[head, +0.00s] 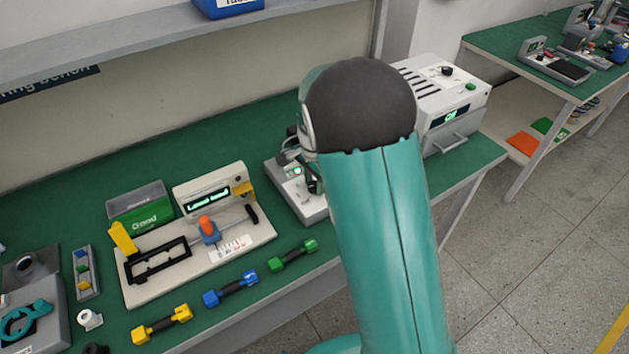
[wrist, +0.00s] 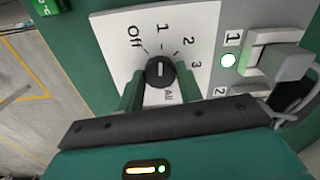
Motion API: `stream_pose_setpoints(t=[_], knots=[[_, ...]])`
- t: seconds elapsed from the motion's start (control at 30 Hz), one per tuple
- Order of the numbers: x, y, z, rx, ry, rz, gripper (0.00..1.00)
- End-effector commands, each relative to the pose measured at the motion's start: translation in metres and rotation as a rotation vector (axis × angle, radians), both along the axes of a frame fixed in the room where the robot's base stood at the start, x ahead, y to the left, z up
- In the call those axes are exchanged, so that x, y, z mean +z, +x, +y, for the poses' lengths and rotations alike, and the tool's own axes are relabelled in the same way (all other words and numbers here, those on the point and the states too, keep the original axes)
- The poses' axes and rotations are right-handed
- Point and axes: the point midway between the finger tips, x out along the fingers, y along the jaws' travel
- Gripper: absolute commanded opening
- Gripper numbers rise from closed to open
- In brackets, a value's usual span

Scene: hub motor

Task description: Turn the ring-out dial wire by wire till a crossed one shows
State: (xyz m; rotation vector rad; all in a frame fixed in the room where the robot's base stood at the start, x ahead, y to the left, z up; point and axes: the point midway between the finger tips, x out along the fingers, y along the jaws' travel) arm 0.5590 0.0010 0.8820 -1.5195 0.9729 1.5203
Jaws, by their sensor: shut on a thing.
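The ring-out dial (wrist: 160,71) is a round black knob on a white plate marked Off, 1, 2, 3 and All in the wrist view. My gripper (wrist: 159,84) is shut on the dial, one green finger on each side. A short white mark shows on the knob, but I cannot tell for sure which label it points to. In the head view the tester (head: 309,208) is partly hidden behind my arm.
A grey plug (wrist: 285,62) with cables sits right of the lamp. In the head view a beige fixture (head: 255,237) with an orange knob stands left of the tester, with dumbbell-shaped gauges (head: 231,289) in front. A white box (head: 459,92) stands behind my arm.

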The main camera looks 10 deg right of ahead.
Motion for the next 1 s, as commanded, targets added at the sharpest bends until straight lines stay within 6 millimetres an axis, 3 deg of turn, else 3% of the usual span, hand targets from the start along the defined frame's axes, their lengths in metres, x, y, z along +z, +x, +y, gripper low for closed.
stream_pose_setpoints(t=[0.53,0.57,0.63,1.0], knots=[[0.001,0.0007,-0.0005,-0.031,-0.001,-0.003,0.13],[0.001,0.0007,-0.0005,-0.031,-0.001,-0.003,0.42],[0.0009,0.0005,-0.0004,-0.031,0.0,-0.002,0.55],[0.0041,0.0006,-0.0001,-0.03,0.0,-0.002,0.57]])
